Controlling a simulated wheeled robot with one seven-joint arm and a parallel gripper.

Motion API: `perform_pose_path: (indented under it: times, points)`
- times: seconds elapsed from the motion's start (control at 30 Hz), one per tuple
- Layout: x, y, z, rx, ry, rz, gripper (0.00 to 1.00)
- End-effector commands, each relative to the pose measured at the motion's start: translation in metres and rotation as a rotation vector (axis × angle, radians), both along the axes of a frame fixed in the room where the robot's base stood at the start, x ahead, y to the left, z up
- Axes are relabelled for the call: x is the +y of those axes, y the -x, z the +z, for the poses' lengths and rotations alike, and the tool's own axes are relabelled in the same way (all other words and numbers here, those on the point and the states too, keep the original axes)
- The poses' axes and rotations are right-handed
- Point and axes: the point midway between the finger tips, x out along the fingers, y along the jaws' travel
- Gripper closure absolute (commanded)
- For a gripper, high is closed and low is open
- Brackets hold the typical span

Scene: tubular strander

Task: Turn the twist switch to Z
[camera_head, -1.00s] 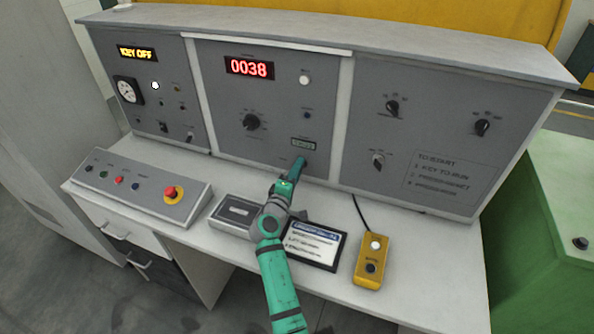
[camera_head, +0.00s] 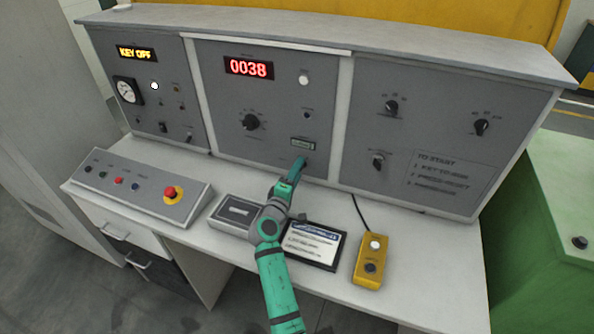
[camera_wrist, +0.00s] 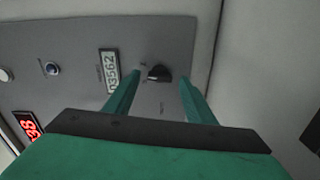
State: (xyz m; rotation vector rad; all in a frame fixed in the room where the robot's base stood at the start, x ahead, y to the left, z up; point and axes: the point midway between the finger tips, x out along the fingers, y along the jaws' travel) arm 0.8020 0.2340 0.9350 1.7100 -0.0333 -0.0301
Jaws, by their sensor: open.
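A black knob (camera_wrist: 158,72) sits on the grey middle panel, below the small counter window (camera_head: 303,144). It is likely the twist switch, but its lettering is too small to read. In the wrist view it lies between and beyond the two green fingers of my gripper (camera_wrist: 158,98). The fingers are apart, one on each side of the knob in the picture. Contact with the knob cannot be told. In the head view my gripper (camera_head: 299,166) is at the lower right of the middle panel and hides the knob. The counter window also shows in the wrist view (camera_wrist: 110,70).
Other black knobs sit on the middle panel (camera_head: 251,122) and right panel (camera_head: 392,107). The desk holds a button box with a red emergency stop (camera_head: 171,193), a grey box (camera_head: 237,212), a dark-framed card (camera_head: 313,244) and a yellow pendant (camera_head: 370,262).

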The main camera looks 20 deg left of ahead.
Motion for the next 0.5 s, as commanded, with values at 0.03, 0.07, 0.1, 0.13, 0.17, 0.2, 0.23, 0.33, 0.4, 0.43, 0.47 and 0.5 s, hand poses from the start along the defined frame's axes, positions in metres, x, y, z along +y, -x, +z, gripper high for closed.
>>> perform_pose_path:
  times: [0.03, 0.07, 0.1, 0.13, 0.17, 0.2, 0.23, 0.33, 0.4, 0.43, 0.47, 0.5]
  points:
    - [0.001, 0.008, 0.000, 0.000, -0.002, 0.002, 0.50]
    - [0.002, 0.013, -0.001, 0.002, -0.003, 0.002, 0.50]
    - [0.002, 0.020, -0.001, 0.000, -0.003, 0.003, 0.50]
    - [0.002, 0.026, -0.001, 0.001, -0.003, 0.003, 0.50]
    - [0.003, 0.032, -0.001, 0.001, -0.003, 0.003, 0.50]
    - [0.003, 0.039, -0.001, 0.001, -0.003, 0.003, 0.50]
    - [0.003, 0.045, -0.001, 0.001, -0.004, 0.003, 0.50]
    - [0.005, 0.064, -0.001, 0.001, -0.002, 0.004, 0.50]
    - [0.005, 0.075, -0.001, 0.001, -0.002, 0.003, 0.50]
    - [0.005, 0.079, 0.000, 0.000, -0.002, 0.003, 0.50]
    - [0.005, 0.082, 0.000, 0.000, -0.002, 0.003, 0.50]
    - [0.005, 0.086, -0.001, 0.001, -0.002, 0.003, 0.50]
